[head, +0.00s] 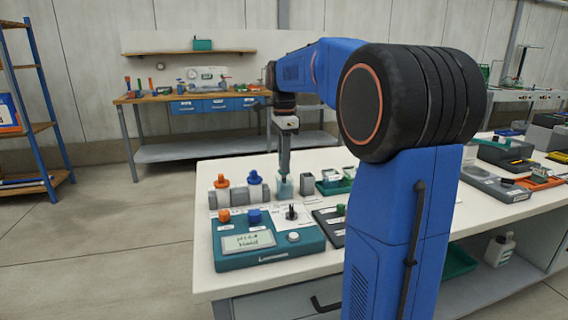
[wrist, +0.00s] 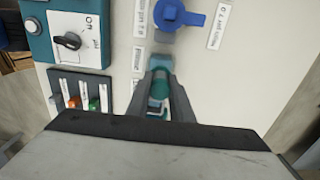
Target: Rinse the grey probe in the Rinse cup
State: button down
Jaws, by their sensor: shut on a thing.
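A grey block (head: 306,184) stands just right of the cup. Orange (head: 222,182) and blue (head: 254,177) capped pieces stand to the left. A teal meter (head: 265,243) with display and knobs sits in front. A green tray (head: 335,186) lies to the right.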

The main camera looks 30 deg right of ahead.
jog(key=shift+r, duration=3.8)
